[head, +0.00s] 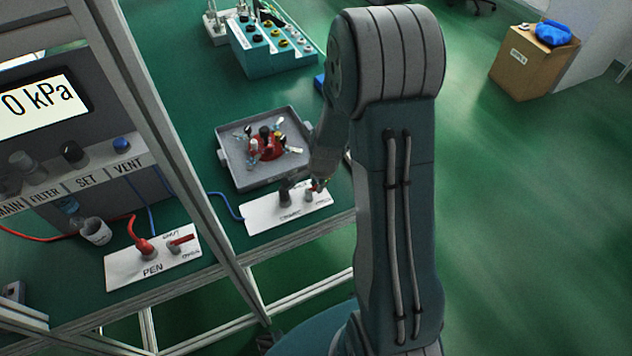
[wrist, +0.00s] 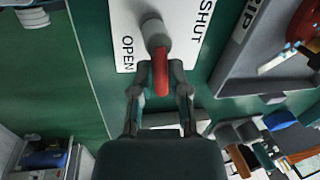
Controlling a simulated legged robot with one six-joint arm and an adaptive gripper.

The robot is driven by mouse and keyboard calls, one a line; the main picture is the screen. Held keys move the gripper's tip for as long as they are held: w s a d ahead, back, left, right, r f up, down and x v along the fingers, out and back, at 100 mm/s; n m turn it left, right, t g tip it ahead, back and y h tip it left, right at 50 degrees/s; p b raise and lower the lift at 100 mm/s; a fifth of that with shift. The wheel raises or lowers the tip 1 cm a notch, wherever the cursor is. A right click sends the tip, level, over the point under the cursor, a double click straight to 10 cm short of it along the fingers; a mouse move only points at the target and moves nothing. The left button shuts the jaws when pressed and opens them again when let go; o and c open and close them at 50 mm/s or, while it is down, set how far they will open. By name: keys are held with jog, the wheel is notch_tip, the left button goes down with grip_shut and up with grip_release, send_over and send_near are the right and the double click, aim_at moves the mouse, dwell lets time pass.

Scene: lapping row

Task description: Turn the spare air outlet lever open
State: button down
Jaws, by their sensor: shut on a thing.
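A white outlet plate (head: 262,217) lies on the green bench, and it also shows in the wrist view (wrist: 123,22). It carries a dark fitting (head: 284,193) and a small grey valve hub (wrist: 154,30) with a red lever (wrist: 161,70). The words OPEN and SHUT are printed either side of the lever, which points back toward my gripper between them. My gripper (wrist: 161,88) has its two fingers closed around the red lever. In the head view my gripper (head: 320,182) is at the plate's right end, partly hidden by my arm.
A grey tray (head: 232,172) with a red piece stands just behind the plate. To the left is another plate (head: 122,272) marked PEN, with a red hose and red lever. A metal frame post (head: 185,172) crosses the view between the plates. A teal box (head: 262,58) stands farther back.

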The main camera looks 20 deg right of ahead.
jog(key=shift+s+a+f+m, duration=0.1)
jog(key=shift+s+m, duration=0.25)
jog(key=shift+m, duration=0.65)
jog(key=c, duration=0.6)
grip_release()
jog(key=shift+c, duration=0.2)
jog(key=shift+w, duration=0.1)
jog(key=shift+r, duration=0.4)
notch_tip(320, 180, up, 11)
jog(key=s, duration=0.2)
jog(key=shift+s, duration=0.1)
